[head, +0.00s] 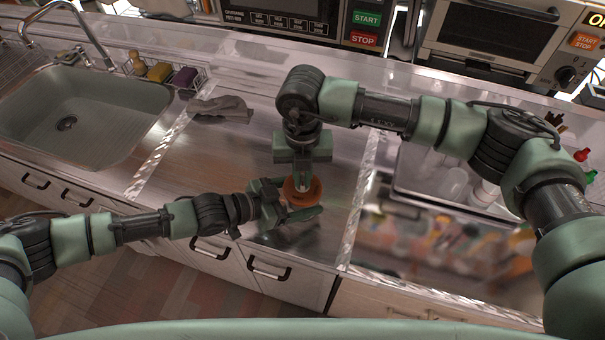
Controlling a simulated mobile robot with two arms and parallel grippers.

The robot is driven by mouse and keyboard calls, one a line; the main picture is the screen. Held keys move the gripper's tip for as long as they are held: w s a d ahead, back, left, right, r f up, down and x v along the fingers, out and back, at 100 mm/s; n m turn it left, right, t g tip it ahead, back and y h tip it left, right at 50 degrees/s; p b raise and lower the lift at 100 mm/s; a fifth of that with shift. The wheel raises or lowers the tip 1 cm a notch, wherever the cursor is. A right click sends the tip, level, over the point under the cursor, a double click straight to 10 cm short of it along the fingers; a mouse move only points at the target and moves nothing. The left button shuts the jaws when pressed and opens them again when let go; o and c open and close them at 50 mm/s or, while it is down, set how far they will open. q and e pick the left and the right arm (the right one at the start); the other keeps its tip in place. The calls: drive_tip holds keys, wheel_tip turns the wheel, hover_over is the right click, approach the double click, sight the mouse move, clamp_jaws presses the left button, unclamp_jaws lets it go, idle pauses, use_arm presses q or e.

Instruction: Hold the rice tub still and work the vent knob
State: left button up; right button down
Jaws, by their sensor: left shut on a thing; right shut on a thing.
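The rice tub (302,194) is a small round orange-brown tub on the steel counter, near its front edge. My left gripper (290,204) comes from the left and is shut on the side of the tub, with its fingers around it. My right gripper (302,181) reaches down from above and is shut at the top of the tub. The vent knob is hidden between its fingers, so I cannot see which way it is turned.
A sink (85,115) with a tap lies at the left. A grey cloth (222,108) lies behind on the counter. A toaster oven (490,35) stands at the back right. A tray (440,185) with pale containers is at the right. Counter left of the tub is clear.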

sight(303, 179)
drive_tip(key=shift+w+m, duration=0.1)
drive_tip(key=shift+m, duration=1.8)
drive_tip(key=c, duration=1.5)
unclamp_jaws()
drive_tip(key=shift+r, duration=0.15)
wheel_tip(303, 179, up, 12)
